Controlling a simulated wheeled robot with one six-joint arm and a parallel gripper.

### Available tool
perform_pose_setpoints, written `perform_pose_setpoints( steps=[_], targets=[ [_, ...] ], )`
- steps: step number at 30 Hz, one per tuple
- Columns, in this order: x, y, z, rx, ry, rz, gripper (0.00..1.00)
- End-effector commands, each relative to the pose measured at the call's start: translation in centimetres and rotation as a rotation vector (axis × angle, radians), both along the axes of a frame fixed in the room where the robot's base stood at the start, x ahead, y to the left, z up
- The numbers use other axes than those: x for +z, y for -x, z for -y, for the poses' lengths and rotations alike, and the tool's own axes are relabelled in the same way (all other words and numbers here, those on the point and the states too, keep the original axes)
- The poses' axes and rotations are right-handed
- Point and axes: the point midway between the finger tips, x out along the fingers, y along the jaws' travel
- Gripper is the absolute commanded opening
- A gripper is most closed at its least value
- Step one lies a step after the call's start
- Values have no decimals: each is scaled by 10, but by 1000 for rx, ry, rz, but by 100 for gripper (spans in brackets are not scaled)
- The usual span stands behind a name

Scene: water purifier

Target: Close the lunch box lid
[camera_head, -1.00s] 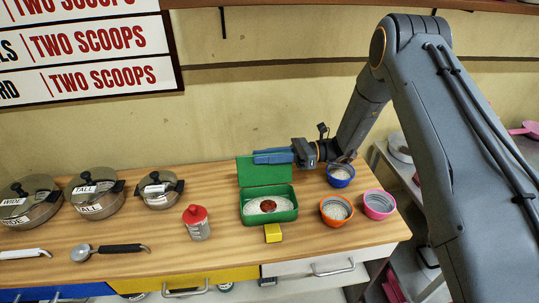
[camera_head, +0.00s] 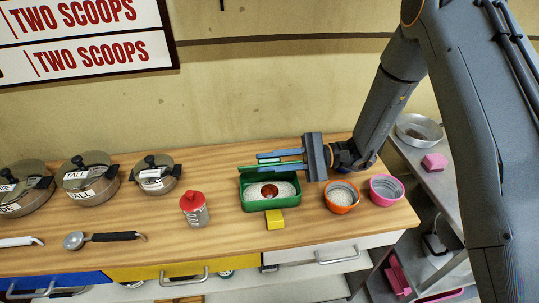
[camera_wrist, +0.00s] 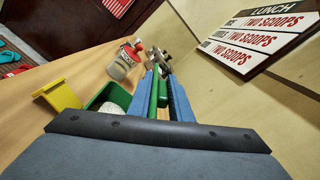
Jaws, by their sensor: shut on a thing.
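The green lunch box (camera_head: 270,206) sits on the wooden counter with white rice and a round red-brown item inside. Its green lid (camera_wrist: 153,92) stands up at the back edge, between my blue fingers in the wrist view. My gripper (camera_head: 282,160) reaches in from the right, behind the box, and is shut on the lid. In the wrist view the box (camera_wrist: 108,97) shows left of the fingers, partly hidden by the gripper body. A yellow block (camera_head: 274,219) touches or sits close to the front of the box.
An orange bowl (camera_head: 341,197) and a pink bowl (camera_head: 386,190) stand right of the box. A red-capped shaker (camera_head: 194,209) stands left. Lidded pots (camera_head: 89,178) and a ladle (camera_head: 100,239) are further left. Bare counter lies between shaker and pots.

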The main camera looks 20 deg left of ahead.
Motion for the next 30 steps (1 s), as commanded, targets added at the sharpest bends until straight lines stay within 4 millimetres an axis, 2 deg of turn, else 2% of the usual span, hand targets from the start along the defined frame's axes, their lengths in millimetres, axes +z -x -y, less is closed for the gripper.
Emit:
perform_pose_setpoints(
  steps=[10, 30],
  targets=[
    [-17, 17, 8, -1, -100, 230, 0],
    [-27, 25, 11, 1, -93, 223, 0]
  ],
)
